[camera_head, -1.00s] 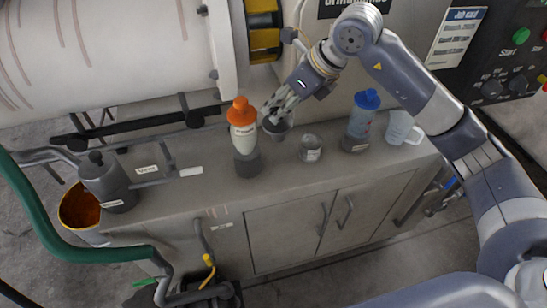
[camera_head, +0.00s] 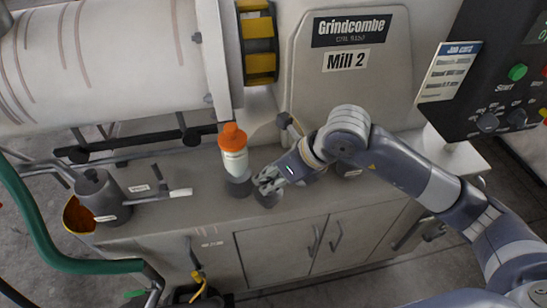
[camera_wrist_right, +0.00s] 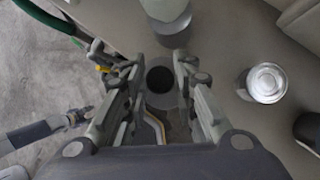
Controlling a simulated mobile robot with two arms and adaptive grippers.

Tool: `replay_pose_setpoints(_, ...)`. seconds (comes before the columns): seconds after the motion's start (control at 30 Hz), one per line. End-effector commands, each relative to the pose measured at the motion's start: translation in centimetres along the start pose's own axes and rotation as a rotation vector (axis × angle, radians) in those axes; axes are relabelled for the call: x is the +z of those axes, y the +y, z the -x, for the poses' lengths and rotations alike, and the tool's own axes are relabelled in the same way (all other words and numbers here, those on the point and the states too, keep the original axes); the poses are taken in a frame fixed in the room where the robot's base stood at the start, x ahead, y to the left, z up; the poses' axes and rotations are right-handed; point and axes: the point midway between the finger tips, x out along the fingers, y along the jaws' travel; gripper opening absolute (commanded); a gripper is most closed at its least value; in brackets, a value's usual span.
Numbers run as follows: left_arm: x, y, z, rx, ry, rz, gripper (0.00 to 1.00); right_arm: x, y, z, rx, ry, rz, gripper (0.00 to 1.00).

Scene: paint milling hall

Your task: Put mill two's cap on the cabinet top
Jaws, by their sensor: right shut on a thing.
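A grey round cap (camera_head: 267,198) is between the fingers of my right gripper (camera_head: 266,184), low over the cabinet top (camera_head: 205,212) near its front edge. In the right wrist view the gripper (camera_wrist_right: 160,92) is shut on the cap (camera_wrist_right: 160,82), whose dark round middle faces the camera. I cannot tell whether the cap touches the cabinet top. The housing marked Mill 2 (camera_head: 345,85) stands behind. My left gripper is not in view.
An orange-topped bottle (camera_head: 234,158) stands on a dark base just left of the gripper. A metal tin (camera_wrist_right: 264,83) stands to the right in the wrist view. A grey pot (camera_head: 100,198) with a handle stands at the cabinet's left end.

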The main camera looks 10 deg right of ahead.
Motion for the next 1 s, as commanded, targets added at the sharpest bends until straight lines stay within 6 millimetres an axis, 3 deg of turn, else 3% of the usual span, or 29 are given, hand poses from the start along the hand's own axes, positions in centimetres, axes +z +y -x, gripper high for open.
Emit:
replay_pose_setpoints(0.2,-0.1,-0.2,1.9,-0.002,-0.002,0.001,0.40,2.9,-4.7,-1.1,0.000,-0.003,-0.004,0.00)
replay_pose_setpoints(0.4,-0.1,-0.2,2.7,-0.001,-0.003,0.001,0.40,4.3,-7.7,-2.1,0.001,-0.003,0.000,0.00)
replay_pose_setpoints(0.6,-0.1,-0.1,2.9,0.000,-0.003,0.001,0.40,4.5,-8.7,-2.7,0.002,-0.001,0.001,0.00)
replay_pose_setpoints(0.87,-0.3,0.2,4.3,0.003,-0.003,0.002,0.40,2.9,-9.0,-5.2,0.004,-0.001,0.000,0.00)
replay_pose_setpoints(1.0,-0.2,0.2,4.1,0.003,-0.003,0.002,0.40,2.7,-9.1,-5.5,0.001,-0.003,0.002,0.00)
